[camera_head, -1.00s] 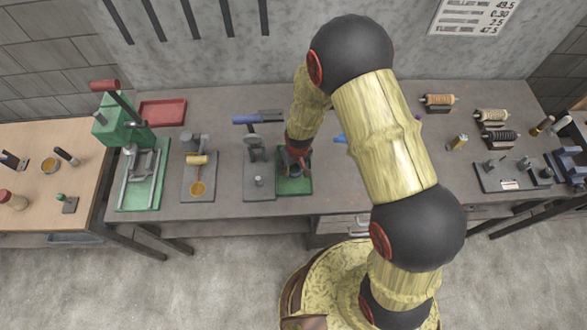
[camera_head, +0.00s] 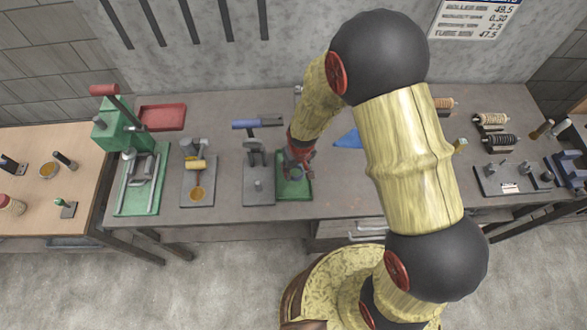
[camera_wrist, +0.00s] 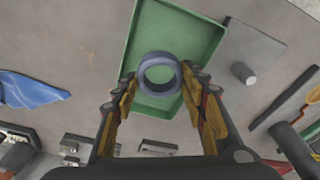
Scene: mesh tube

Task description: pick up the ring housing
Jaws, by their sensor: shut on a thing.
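The ring housing, a blue-grey ring, sits between my fingertips in the wrist view (camera_wrist: 160,90), its opening facing the camera. My gripper (camera_wrist: 158,76) is shut on it, with one yellow-and-black finger on each side. In the head view my gripper (camera_head: 299,160) is over the same green tray (camera_head: 302,194), and the ring is small and partly hidden below the fingers. The gap between ring and tray is hard to judge.
A grey press fixture with a blue handle (camera_head: 258,190) stands just left of the tray. A blue cloth-like piece (camera_head: 349,139) lies to the right. A yellow-handled fixture (camera_head: 197,185) and a green press (camera_head: 140,190) stand further left. Bench space right of the tray is partly clear.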

